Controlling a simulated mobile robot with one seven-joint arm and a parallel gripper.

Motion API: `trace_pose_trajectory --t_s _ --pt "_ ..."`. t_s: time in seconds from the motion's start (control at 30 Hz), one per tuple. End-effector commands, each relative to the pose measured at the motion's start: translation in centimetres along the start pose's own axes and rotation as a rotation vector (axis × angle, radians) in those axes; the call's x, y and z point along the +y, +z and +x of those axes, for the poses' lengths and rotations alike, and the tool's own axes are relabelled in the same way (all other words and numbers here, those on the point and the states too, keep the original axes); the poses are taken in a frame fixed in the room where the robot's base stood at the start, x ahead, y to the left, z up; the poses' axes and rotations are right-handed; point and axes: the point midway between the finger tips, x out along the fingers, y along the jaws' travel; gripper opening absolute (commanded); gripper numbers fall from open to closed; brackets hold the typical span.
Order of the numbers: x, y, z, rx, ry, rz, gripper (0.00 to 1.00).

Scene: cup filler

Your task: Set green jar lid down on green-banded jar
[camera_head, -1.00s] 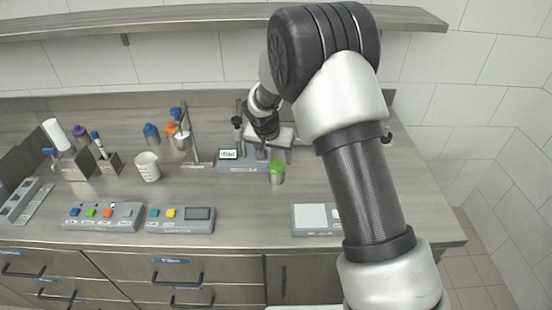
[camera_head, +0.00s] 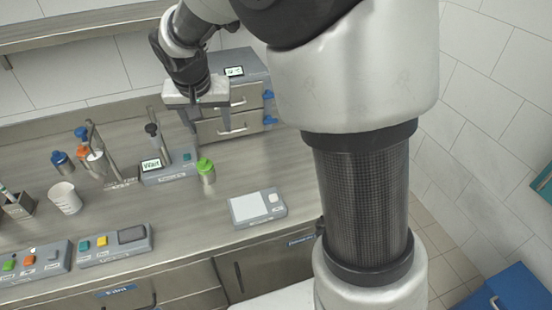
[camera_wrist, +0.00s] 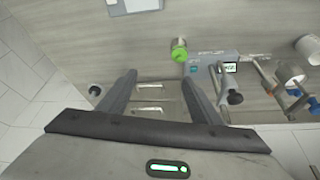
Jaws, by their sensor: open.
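The green jar lid (camera_head: 205,163) sits on top of a small grey jar (camera_head: 208,179), which stands upright on the counter. Any green band on the jar is too small to tell from the lid. In the wrist view the lid (camera_wrist: 179,50) shows beyond the fingertips, slightly right of centre. My gripper (camera_head: 208,128) is open and empty, raised above and behind the jar, apart from it. In the wrist view both fingers of my gripper (camera_wrist: 158,80) are spread with nothing between them.
A grey drawer unit (camera_head: 230,100) stands close behind my gripper. A device with a "Wait" screen (camera_head: 151,164) is left of the jar, a flat scale-like plate (camera_head: 250,207) in front right. A white beaker (camera_head: 64,197) and button panels (camera_head: 115,243) are left. Counter right of the jar is clear.

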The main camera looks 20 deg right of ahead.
Motion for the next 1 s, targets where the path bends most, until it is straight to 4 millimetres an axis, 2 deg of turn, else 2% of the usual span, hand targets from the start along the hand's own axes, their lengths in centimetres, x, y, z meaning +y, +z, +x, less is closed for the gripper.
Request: trace_pose_trajectory --t_s 0.03,0.1,0.2,0.33,0.5,0.6,0.73,1.0 --pt "2.4 0.6 -3.1 0.012 -0.014 -0.004 0.58" --pt "5.4 2.4 -6.4 0.016 -0.029 -0.029 0.58" --pt "9.0 5.6 -10.3 0.029 -0.052 -0.07 0.58" --pt "12.7 10.4 -13.9 0.053 -0.079 -0.128 0.58" --pt "15.2 15.6 -15.7 0.084 -0.102 -0.195 0.58" --pt "15.7 17.3 -16.0 0.093 -0.109 -0.219 0.58" --pt "16.0 18.1 -16.1 0.097 -0.112 -0.232 0.58" --pt "15.9 17.9 -16.3 0.097 -0.113 -0.233 0.58"
